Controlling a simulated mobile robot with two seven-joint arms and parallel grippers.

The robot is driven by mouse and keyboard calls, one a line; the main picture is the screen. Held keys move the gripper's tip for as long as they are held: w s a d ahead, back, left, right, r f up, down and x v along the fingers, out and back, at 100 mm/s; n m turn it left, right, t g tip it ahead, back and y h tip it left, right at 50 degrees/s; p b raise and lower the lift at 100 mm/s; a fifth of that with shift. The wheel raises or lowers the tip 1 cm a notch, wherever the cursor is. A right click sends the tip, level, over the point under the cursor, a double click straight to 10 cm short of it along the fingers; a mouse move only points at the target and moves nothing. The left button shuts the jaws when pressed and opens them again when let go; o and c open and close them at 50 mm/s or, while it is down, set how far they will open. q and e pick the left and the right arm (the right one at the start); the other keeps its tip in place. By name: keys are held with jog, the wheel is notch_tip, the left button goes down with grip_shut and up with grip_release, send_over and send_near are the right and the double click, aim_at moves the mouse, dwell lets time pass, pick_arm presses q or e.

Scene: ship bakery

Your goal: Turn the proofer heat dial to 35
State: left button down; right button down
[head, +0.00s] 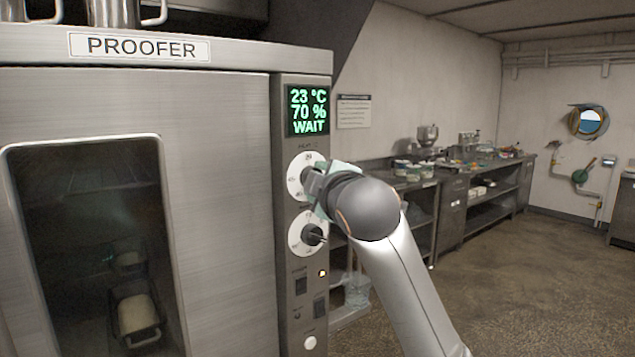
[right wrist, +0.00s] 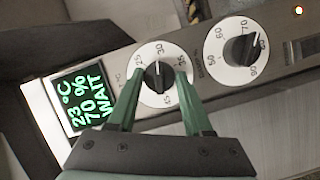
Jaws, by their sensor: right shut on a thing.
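The proofer (head: 235,200) stands at the left, its display (head: 308,110) reading 23 °C, 70 % and WAIT. The upper white dial on its panel, the heat dial (head: 297,172), is partly covered by my right gripper (head: 318,187) in the head view. In the right wrist view the heat dial (right wrist: 150,88) has a black knob with a light pointer mark toward the picture's top. The exact number at the mark is too small to read surely. The green fingers of my right gripper (right wrist: 160,73) are shut on the knob, one each side. My left gripper is out of view.
A second white dial (head: 299,241) with a black knob sits just below, also in the right wrist view (right wrist: 231,58). Switches (head: 301,285) and a lit lamp are under it. Metal counters (head: 455,190) line the back wall. The floor at right is clear.

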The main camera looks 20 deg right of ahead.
jog(key=m+g+y, duration=0.1)
jog(key=m, duration=0.2)
jog(key=m+g+y, duration=0.1)
jog(key=m, duration=0.2)
jog(key=m+g+y, duration=0.1)
jog(key=m, duration=0.2)
jog(key=shift+w+d+r+g+y, duration=0.1)
jog(key=shift+d+r+g+y, duration=0.05)
jog(key=shift+r+g+y, duration=0.2)
jog(key=shift+f, duration=0.1)
dwell(0.3)
jog(key=shift+c, duration=1.5)
grip_release()
